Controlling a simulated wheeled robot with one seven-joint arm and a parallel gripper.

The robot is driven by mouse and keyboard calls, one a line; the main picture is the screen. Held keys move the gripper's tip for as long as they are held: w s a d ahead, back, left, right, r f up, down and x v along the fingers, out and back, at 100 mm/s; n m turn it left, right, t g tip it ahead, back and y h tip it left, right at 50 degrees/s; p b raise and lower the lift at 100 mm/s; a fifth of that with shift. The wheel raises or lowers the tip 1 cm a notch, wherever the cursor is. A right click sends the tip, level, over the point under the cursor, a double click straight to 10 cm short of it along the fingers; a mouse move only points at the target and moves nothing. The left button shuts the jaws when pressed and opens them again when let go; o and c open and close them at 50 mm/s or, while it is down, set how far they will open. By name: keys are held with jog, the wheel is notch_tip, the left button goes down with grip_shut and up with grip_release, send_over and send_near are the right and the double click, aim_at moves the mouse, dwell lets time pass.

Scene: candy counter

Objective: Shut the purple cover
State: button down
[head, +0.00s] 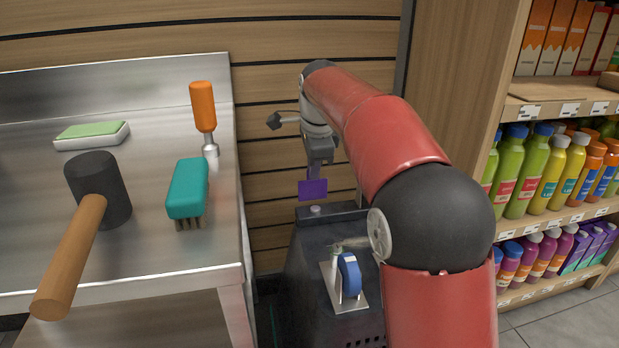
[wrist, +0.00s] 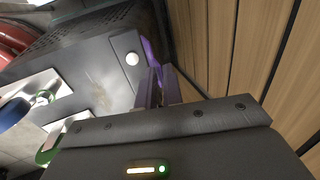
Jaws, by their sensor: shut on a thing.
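The purple cover (head: 313,189) is a small flat plate at the back of a dark machine (head: 318,245), and it looks raised upright above a round pale button (head: 316,210). My gripper (head: 316,172) points down and is shut on the cover. The wrist view shows the cover (wrist: 149,52) nearly edge-on at my gripper (wrist: 160,88), beside the pale button (wrist: 132,58). The fingers hide part of the cover, and its hinge cannot be made out.
A blue ring-shaped handle (head: 349,275) on a metal plate stands at the machine's front. A steel counter (head: 130,255) at left holds a mallet (head: 98,190), teal brush (head: 187,188), orange-handled tool (head: 203,108) and green-topped sponge (head: 92,134). Bottle shelves (head: 555,215) stand at right.

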jog(key=shift+f, duration=0.1)
dwell(0.3)
jog(key=shift+s+f+t+b, duration=0.1)
jog(key=shift+s+t+b, duration=0.25)
jog(key=shift+b, duration=0.85)
jog(key=shift+s+d+t+b, duration=0.1)
jog(key=shift+t+b, duration=0.25)
jog(key=shift+b, duration=0.5)
jog(key=c, duration=1.7)
grip_release()
jog(key=shift+r+p, duration=0.2)
jog(key=shift+p, duration=0.1)
jog(key=p+v, duration=0.3)
jog(key=v, duration=0.3)
jog(key=shift+p, duration=0.4)
